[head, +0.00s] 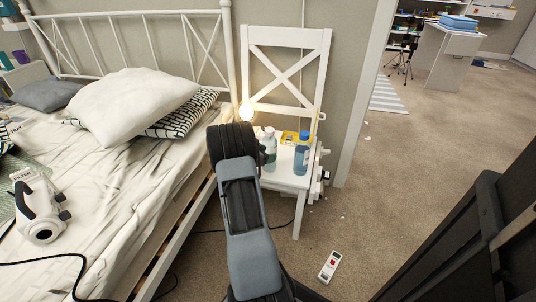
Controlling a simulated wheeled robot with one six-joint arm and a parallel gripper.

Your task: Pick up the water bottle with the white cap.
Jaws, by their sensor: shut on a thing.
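The water bottle with the white cap (269,146) stands upright at the white chair's seat, right beside the end of my arm. It looks clear and greenish, and its left side is partly hidden. My gripper (262,153) is at the bottle's left side and shut on it. Most of the fingers are hidden behind my dark wrist. I cannot tell whether the bottle's base touches the seat.
A blue bottle with a dark blue cap (301,158) stands close on the right on the white chair (286,182). A yellow box (289,137) is behind. The bed (120,205) borders the left. A white remote (328,266) lies on the carpet. Open floor extends right.

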